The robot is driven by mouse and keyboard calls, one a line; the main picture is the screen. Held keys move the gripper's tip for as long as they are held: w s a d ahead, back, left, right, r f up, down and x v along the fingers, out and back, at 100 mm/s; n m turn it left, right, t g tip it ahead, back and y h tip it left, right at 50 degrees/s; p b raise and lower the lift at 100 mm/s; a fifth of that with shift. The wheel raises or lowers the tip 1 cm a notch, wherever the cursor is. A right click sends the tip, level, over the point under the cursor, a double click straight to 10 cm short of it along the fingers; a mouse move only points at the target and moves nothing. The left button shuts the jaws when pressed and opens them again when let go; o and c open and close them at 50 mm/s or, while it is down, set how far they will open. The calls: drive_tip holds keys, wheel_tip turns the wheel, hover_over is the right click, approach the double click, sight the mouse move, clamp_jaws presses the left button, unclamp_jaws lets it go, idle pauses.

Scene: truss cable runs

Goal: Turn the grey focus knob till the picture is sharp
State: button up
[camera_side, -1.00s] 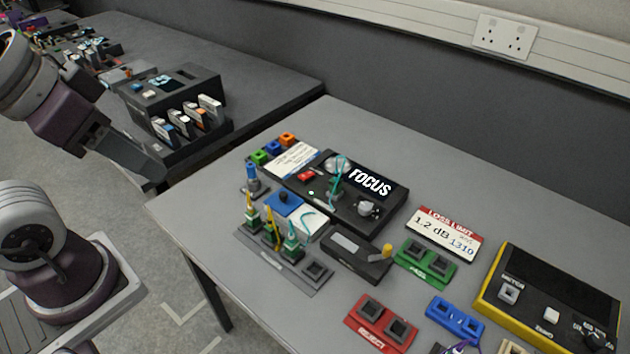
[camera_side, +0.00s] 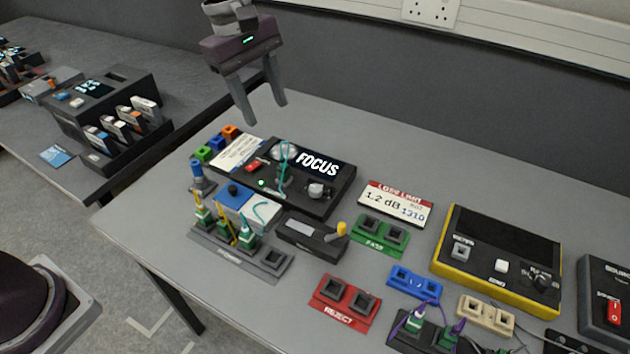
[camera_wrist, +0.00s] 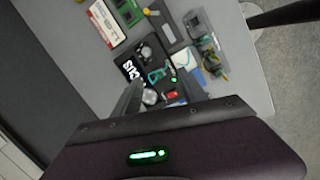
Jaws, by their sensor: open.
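The black focus unit (camera_side: 300,200) lies on the grey table, its screen (camera_side: 319,164) reading "FOCUS" in white letters that look crisp at this size. The grey focus knob (camera_side: 316,190) sits on the unit below the screen; it also shows in the wrist view (camera_wrist: 146,52). A green light glows near a red switch (camera_side: 257,165) on the unit. My gripper (camera_side: 262,114) is open and empty, fingers pointing down, above the table behind and left of the unit. In the wrist view the unit lies beyond my gripper's fingers (camera_wrist: 160,90). The knob is clear of them.
A connector rack (camera_side: 235,250) and a black box with a yellow lever (camera_side: 312,236) stand in front of the unit. A loss limit card (camera_side: 395,204) and green pass holder (camera_side: 379,233) lie to the right. Bare table lies behind the unit.

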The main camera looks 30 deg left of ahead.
sight(316, 188)
drive_tip(key=w+d+f+n, duration=0.1)
drive_tip(key=w+d+f, duration=0.1)
drive_tip(key=f, duration=0.3)
drive_tip(key=w+d+f+n+y, duration=0.1)
drive_tip(key=w+d+f, duration=0.1)
drive_tip(key=f, duration=0.3)
drive_tip(key=w+d+f+n+g+y, duration=0.1)
drive_tip(key=w+d+f, duration=0.1)
drive_tip(key=f, duration=0.3)
drive_tip(key=shift+w+d+n, duration=0.25)
drive_tip(key=shift+n, duration=0.15)
wheel_tip(316, 188, down, 8)
drive_tip(key=shift+r, duration=0.25)
drive_tip(key=shift+c, duration=0.4)
clamp_jaws()
